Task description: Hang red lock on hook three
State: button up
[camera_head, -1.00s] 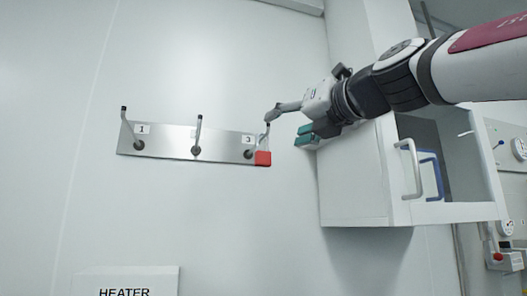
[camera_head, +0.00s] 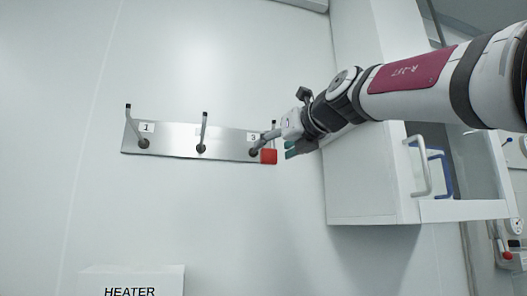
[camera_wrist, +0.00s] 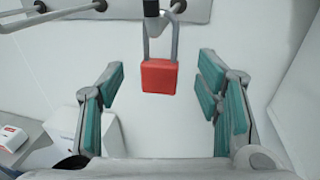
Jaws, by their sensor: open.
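The red lock (camera_head: 268,156) hangs at the right end of the metal hook rail, at the hook labelled 3 (camera_head: 273,128). In the wrist view its red body (camera_wrist: 159,76) hangs below its grey shackle, which reaches up to the dark-tipped hook rod (camera_wrist: 151,9). Whether the shackle fully encircles the rod is hard to tell. My gripper (camera_head: 279,146) is open beside the lock on its right. In the wrist view its teal-padded fingers (camera_wrist: 161,84) stand apart on both sides of the lock, with gaps to it.
The hook rail (camera_head: 174,140) also carries hook 1 (camera_head: 130,125) and a middle hook (camera_head: 203,130), both empty. A white cabinet (camera_head: 365,190) with a handle stands close right, under my arm. A HEATER box (camera_head: 130,283) is below. The wall between is clear.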

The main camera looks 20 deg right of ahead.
aim_at(269, 150)
jog(key=shift+x, duration=2)
jog(key=c, duration=1.3)
jog(key=shift+w+d, duration=0.1)
jog(key=o, duration=0.8)
